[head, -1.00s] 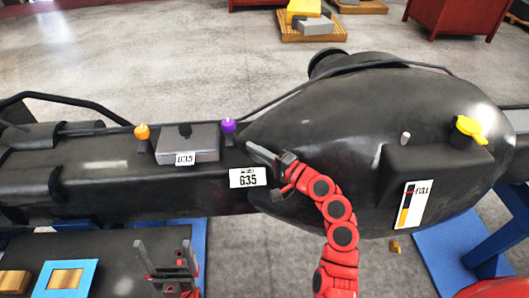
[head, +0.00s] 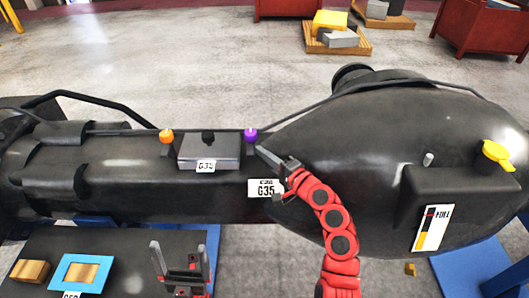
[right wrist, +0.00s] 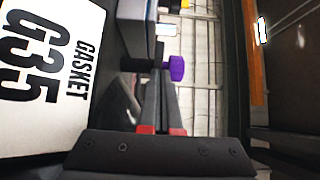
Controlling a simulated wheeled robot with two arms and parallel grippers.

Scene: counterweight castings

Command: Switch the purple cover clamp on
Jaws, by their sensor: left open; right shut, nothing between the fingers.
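The purple cover clamp (head: 250,134) is a round purple knob on a dark stem, at the right end of a grey cover box (head: 208,151) on the black casting. It also shows in the right wrist view (right wrist: 177,68). My right gripper (head: 262,151) is shut and empty, its tips just below and right of the purple knob. In the right wrist view its fingers (right wrist: 160,75) end close beside the knob; I cannot tell whether they touch. My left gripper (head: 178,246) is open and empty at the lower left, in front of the casting.
An orange knob (head: 166,135) stands left of the cover box, and a black knob (head: 208,136) is at the box. A G35 label (head: 264,188) is on the casting's front. A yellow knob (head: 497,155) is at far right. A blue-framed part (head: 80,273) lies lower left.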

